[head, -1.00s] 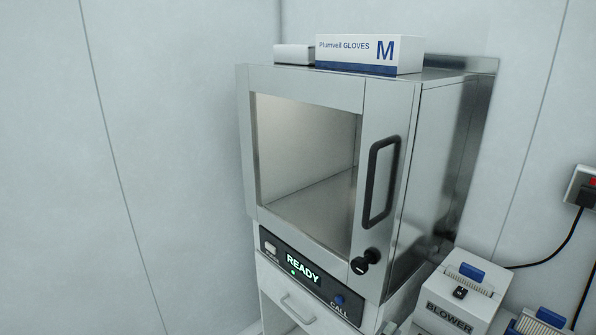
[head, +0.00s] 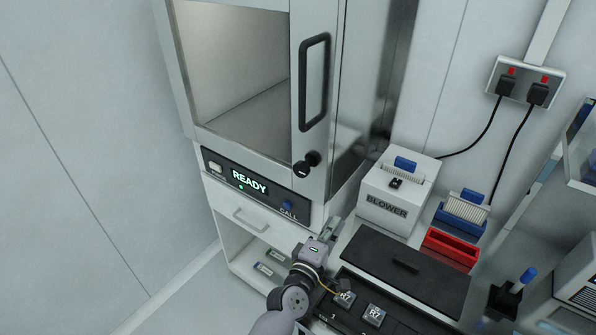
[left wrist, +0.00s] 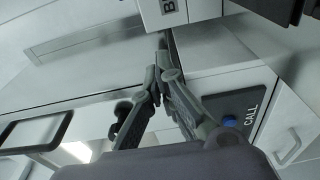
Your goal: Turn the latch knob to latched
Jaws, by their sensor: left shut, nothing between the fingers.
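The black latch knob (head: 306,163) sits on the front of the steel cabinet, below the dark door handle (head: 314,83). Its grip points down and left in the head view. In the left wrist view a dark knob (left wrist: 116,126) shows beside the fingers, partly hidden by them. My left gripper (head: 330,232) is below and slightly right of the knob, clear of it. Its fingers are shut and empty, with the tips also visible in the left wrist view (left wrist: 163,42). My right gripper is in neither current view.
The panel (head: 256,184) below reads READY, with a blue CALL button (head: 287,205). A white BLOWER box (head: 395,200) stands right of the cabinet. A dark lid or plate (head: 407,268), a red tray (head: 450,250) and R7 blocks (head: 375,315) crowd the bench.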

